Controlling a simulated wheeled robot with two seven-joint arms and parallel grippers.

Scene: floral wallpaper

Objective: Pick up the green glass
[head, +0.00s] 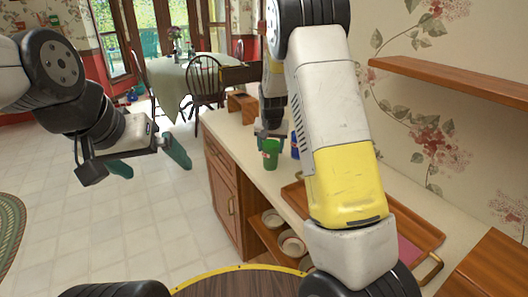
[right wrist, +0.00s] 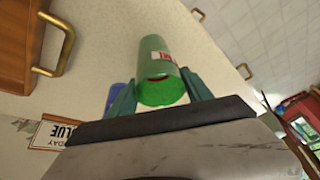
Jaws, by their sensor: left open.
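The green glass (head: 271,153) is near the front edge of the counter in the head view. In the right wrist view the green glass (right wrist: 160,72) lies between the two fingers of my right gripper (right wrist: 160,85), which are closed against its sides. A red and white label shows on the glass. In the head view my right gripper (head: 270,140) comes down at the glass, partly hidden by my arm. Whether the glass is clear of the counter cannot be told. My left gripper (head: 150,160) is open and empty over the floor.
A blue item (head: 295,145) stands close beside the glass. A wooden tray (head: 420,228) with brass handles lies on the counter (head: 222,124). A wooden shelf (head: 450,80) is on the wall. Bowls (head: 290,242) sit in the open cabinet below.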

